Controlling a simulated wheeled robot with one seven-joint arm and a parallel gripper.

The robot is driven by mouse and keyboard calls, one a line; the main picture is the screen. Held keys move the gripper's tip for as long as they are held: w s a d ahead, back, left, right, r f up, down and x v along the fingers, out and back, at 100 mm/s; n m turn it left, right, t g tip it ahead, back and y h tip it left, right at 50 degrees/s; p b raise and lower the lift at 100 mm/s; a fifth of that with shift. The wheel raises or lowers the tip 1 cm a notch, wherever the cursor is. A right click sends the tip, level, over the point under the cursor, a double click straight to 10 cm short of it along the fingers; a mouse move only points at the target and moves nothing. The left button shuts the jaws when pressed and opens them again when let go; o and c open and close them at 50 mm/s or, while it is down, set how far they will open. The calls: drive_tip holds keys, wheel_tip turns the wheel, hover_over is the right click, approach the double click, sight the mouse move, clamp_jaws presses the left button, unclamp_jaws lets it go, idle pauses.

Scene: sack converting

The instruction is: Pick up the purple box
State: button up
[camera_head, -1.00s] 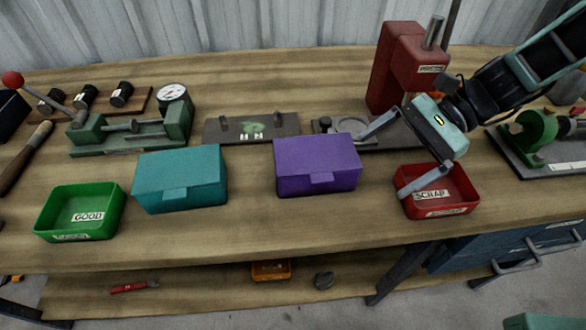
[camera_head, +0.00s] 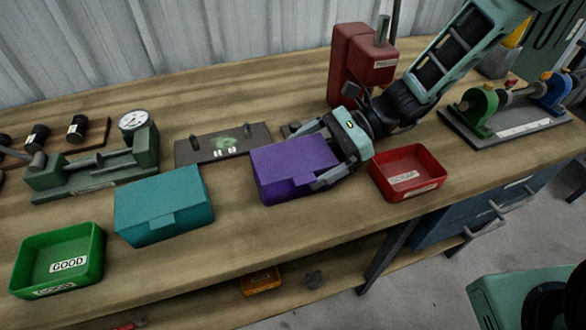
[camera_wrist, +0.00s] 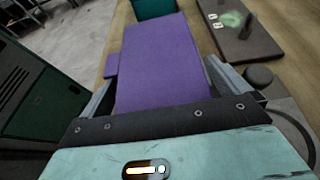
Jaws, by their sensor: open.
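The purple box (camera_head: 292,168) sits closed on the workbench, between the teal box and the red scrap tray. My gripper (camera_head: 322,158) is at its right end, with one finger along the front side and the other toward the back. In the wrist view the purple box (camera_wrist: 152,62) lies between the two open fingers of my gripper (camera_wrist: 158,88). The fingers reach only over the near end of the box. Whether either finger touches it, I cannot tell.
A teal box (camera_head: 163,206) and a green GOOD tray (camera_head: 98,250) stand to the left. A red scrap tray (camera_head: 408,173) is close to the right of my gripper. A dark plate (camera_head: 195,150) lies behind the purple box, and a red press (camera_head: 345,68) stands behind my gripper.

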drive_tip(key=shift+s+a+f, duration=0.15)
drive_tip(key=shift+a+f, duration=0.15)
drive_tip(key=shift+a, duration=0.25)
drive_tip(key=c, duration=1)
